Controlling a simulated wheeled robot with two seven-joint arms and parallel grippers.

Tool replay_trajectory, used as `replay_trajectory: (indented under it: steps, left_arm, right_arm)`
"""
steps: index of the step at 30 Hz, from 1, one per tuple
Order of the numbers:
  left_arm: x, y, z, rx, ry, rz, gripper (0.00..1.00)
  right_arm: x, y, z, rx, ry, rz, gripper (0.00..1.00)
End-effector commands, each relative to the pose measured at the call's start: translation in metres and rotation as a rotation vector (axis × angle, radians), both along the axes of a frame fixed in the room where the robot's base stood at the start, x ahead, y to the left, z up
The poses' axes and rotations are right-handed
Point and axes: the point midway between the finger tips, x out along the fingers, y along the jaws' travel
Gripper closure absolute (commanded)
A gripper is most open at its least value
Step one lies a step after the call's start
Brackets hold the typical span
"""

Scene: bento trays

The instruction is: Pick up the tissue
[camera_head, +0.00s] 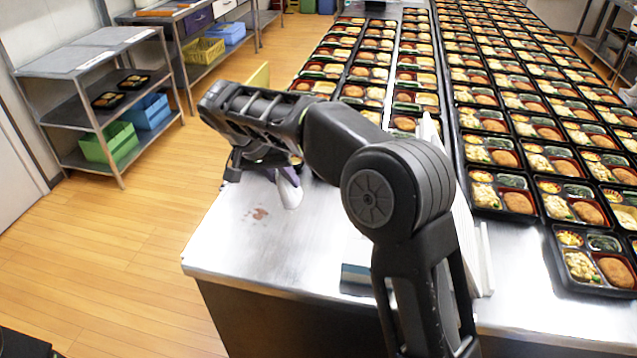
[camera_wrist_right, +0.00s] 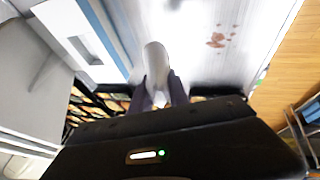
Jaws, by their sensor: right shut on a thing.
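The tissue (camera_head: 290,192) is a crumpled white piece below my right gripper (camera_head: 284,176), over the left part of the steel table (camera_head: 240,245). In the right wrist view the tissue (camera_wrist_right: 156,60) sits between the two fingers of my right gripper (camera_wrist_right: 158,88), which is shut on it. The held part is hidden by the fingers. I cannot tell whether its lower end touches the table. My left gripper is not in view.
A reddish-brown stain (camera_head: 260,213) marks the table beside the tissue; it also shows in the right wrist view (camera_wrist_right: 216,41). Rows of filled bento trays (camera_head: 500,155) cover the table's right and far parts. A steel shelf (camera_head: 95,80) with bins stands at left. The table's front left is clear.

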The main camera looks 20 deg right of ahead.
Motion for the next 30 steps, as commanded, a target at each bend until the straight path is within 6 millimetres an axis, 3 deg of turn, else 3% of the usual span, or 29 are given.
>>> replay_trajectory:
  steps: [3,10,29,30]
  left_arm:
    - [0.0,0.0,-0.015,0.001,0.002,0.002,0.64]
    - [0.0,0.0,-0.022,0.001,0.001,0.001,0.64]
    - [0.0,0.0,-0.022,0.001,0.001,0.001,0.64]
    - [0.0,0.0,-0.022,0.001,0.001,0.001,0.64]
  right_arm:
    - [0.011,0.012,0.006,0.1,-0.08,-0.006,1.0]
    - [0.025,0.03,0.017,0.208,-0.161,-0.005,1.0]
    - [0.027,0.032,0.02,0.222,-0.171,-0.004,1.0]
    - [0.027,0.032,0.02,0.222,-0.171,-0.004,0.8]
